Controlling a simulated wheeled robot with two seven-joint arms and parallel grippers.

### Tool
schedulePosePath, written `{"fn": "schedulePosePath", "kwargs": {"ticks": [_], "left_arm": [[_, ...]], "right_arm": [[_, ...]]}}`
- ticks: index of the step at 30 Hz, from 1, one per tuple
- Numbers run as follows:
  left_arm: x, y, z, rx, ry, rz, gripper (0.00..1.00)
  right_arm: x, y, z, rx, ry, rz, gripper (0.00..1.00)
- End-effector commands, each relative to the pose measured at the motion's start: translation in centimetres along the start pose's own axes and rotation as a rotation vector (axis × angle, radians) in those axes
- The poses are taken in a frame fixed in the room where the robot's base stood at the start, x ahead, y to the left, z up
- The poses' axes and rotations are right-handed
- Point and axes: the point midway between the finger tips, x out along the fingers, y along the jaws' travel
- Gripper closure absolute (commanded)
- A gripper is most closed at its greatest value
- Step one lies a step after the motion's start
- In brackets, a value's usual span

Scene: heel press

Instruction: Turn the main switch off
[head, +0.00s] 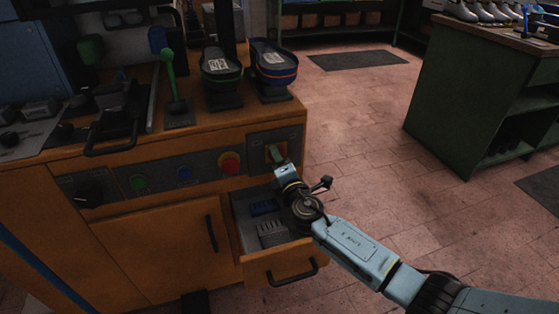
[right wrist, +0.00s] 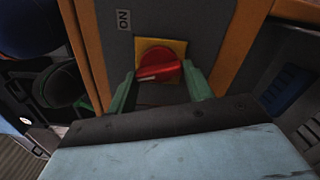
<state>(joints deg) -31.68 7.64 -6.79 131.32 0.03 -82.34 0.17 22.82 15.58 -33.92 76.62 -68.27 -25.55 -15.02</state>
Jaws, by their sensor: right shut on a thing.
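The main switch is a red rotary knob (right wrist: 158,63) on a yellow square plate (right wrist: 177,47), set in a grey panel with an "ON" label (right wrist: 123,20). In the head view its grey panel (head: 258,139) is at the right end of the bench front, with the knob largely hidden by my gripper. My right gripper (head: 276,154) reaches it from the front. In the right wrist view its green fingers (right wrist: 160,85) stand on either side of the knob, shut on it. The knob's handle lies nearly level, slightly tilted. My left gripper is out of view.
Below the switch an open drawer (head: 279,266) holds blue and grey parts, close under my right wrist. A red button (head: 230,163), a green button (head: 138,183) and a black knob (head: 88,193) line the panel to the left. A green-handled lever (head: 169,68) stands above.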

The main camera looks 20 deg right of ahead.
Motion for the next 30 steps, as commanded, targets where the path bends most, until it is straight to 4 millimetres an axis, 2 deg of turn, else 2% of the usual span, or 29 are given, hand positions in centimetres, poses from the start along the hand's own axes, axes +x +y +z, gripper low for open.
{"fn": "schedulePosePath", "kwargs": {"ticks": [6, 15, 30], "left_arm": [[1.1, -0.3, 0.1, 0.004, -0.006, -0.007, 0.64], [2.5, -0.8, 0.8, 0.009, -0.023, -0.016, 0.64], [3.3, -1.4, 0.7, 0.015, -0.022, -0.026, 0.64]], "right_arm": [[0.0, 0.0, 0.0, -0.191, 0.001, -0.001, 0.72], [0.0, -0.1, 0.0, -0.383, 0.002, 0.0, 0.72], [0.0, -0.2, 0.0, -0.479, 0.001, 0.0, 0.72]]}}
